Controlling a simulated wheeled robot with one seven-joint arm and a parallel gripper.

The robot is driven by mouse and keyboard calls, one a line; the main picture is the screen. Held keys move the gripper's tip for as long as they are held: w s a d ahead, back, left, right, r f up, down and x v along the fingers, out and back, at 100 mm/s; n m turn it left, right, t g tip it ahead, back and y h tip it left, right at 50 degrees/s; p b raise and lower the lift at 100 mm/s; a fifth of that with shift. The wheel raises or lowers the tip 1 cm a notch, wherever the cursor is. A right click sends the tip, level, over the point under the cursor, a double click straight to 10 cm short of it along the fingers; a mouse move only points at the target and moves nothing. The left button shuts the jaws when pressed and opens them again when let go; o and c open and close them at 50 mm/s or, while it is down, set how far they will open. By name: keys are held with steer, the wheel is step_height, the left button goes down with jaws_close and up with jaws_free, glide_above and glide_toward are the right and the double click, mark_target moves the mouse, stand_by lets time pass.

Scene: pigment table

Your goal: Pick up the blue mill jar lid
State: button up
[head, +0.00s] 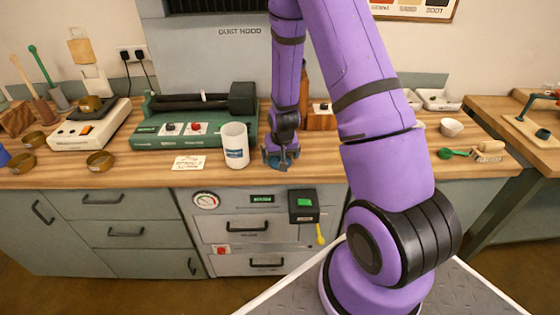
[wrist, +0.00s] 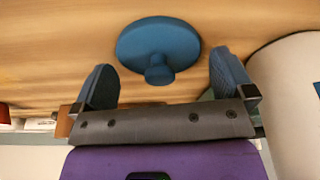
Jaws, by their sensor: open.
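The blue mill jar lid (wrist: 150,40) is a round disc with a small knob, lying on the wooden worktop in the wrist view. My gripper (wrist: 162,62) is open, with one blue-grey finger on each side of the knob. The knob lies between the fingers, and the disc reaches beyond the fingertips. Nothing is held, and I see no contact. In the head view my gripper (head: 281,156) points down low over the worktop, just right of a white mill jar (head: 235,147). There the lid is mostly hidden behind the fingers and hard to tell from them.
The white jar also shows large at the right of the wrist view (wrist: 290,95), close to a finger. A green roller machine (head: 180,128) stands left of the jar. A paper card (head: 189,162) lies in front of it.

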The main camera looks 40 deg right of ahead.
steer(key=shift+f, duration=0.15)
steer(key=c, duration=0.8)
